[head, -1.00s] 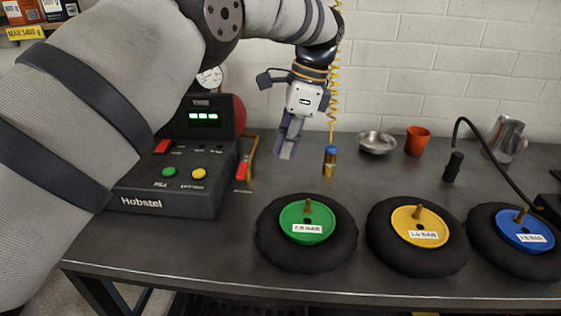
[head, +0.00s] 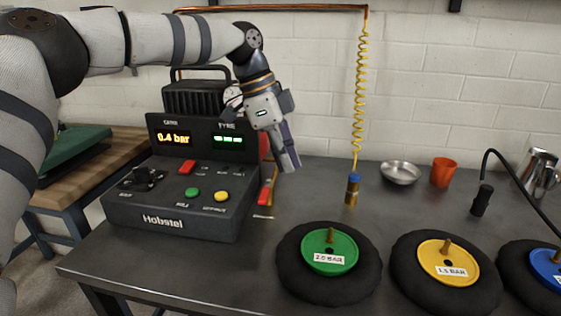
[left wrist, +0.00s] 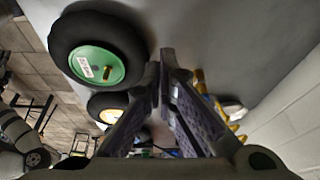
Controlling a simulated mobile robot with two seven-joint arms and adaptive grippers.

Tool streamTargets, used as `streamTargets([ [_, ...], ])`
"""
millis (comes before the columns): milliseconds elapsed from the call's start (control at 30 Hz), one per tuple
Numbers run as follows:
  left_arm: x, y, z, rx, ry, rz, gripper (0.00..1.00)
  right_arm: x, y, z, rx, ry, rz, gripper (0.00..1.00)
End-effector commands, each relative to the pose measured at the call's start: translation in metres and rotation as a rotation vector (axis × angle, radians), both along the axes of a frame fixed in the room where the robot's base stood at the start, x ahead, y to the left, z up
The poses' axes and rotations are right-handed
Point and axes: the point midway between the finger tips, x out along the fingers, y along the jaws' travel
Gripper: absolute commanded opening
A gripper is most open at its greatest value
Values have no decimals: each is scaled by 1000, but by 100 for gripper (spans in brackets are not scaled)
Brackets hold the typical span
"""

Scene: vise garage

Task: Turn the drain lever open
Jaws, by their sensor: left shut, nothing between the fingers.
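The drain lever, a red handle (head: 266,193) in the head view, stands at the right side of the black Hobstel console (head: 170,222), with a small label at its foot. It points up and slightly right. My left gripper (head: 291,167) is shut and empty, fingers pointing down, just above and to the right of the lever in the picture. I cannot tell the exact depth between them, but no contact shows. In the left wrist view the shut fingers (left wrist: 168,58) meet in the middle; I cannot make out the lever there. My right gripper is not in view.
The console display reads 0.4 bar. Tyres with a green hub (head: 329,250), a yellow hub (head: 442,262) and a blue hub (head: 547,262) lie along the front. A yellow coiled hose (head: 360,90) hangs to a brass fitting (head: 352,190). A bowl (head: 399,173) and orange cup (head: 443,172) stand behind.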

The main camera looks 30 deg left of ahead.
Motion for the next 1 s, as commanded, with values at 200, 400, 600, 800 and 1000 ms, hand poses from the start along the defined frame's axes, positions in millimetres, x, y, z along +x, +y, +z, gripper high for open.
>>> streamTargets([
  [200, 6, -15, -50, 0, 9, -1, 0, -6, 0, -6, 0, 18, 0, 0],
  [400, 2, -4, -63, -2, -1, 4, 0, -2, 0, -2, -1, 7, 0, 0],
  [600, -6, 13, -64, -1, -1, 1, 0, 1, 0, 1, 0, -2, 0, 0],
  [800, -8, 16, -65, 0, 3, 1, 0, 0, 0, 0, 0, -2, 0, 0],
  [1000, -8, 18, -63, 3, 1, -15, 0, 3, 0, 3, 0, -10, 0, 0],
])
